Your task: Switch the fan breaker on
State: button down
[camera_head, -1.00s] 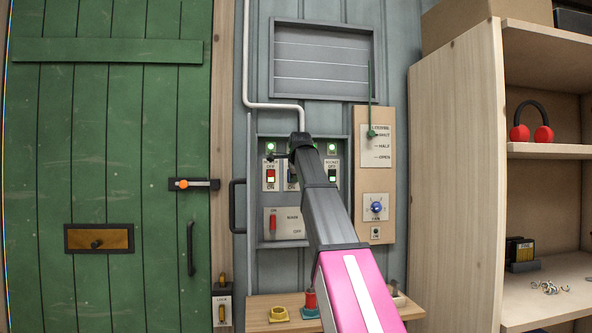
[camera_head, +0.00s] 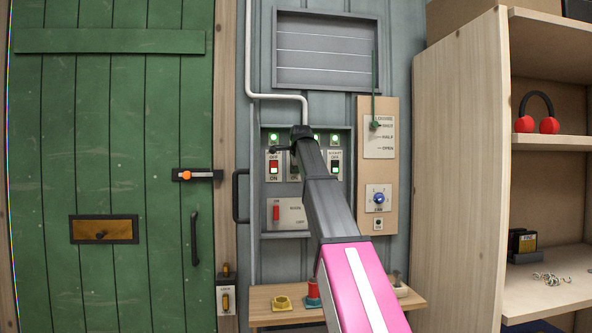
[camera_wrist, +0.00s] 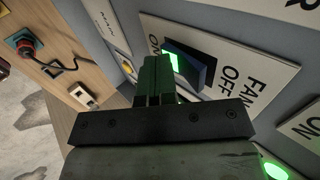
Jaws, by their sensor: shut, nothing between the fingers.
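The fan breaker (camera_wrist: 188,68) is a dark blue rocker on a pale plate labelled FAN, OFF and ON in the wrist view. A bright green patch shows at its ON end. My gripper (camera_wrist: 158,62) is shut and empty, its fingertips at that ON end. I cannot tell whether they touch the rocker. In the head view my arm hides most of this middle breaker, in the grey breaker panel (camera_head: 343,205).
Beside it are a left breaker (camera_head: 273,165) and a right breaker (camera_head: 335,165). Below is the red main switch handle (camera_head: 276,210). A wooden control board (camera_head: 390,155) stands to the right. A small shelf (camera_head: 262,307) with parts lies below.

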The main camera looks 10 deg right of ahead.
jog(key=shift+r, duration=0.15)
jog(key=shift+w+r, duration=0.1)
jog(key=shift+r, duration=0.65)
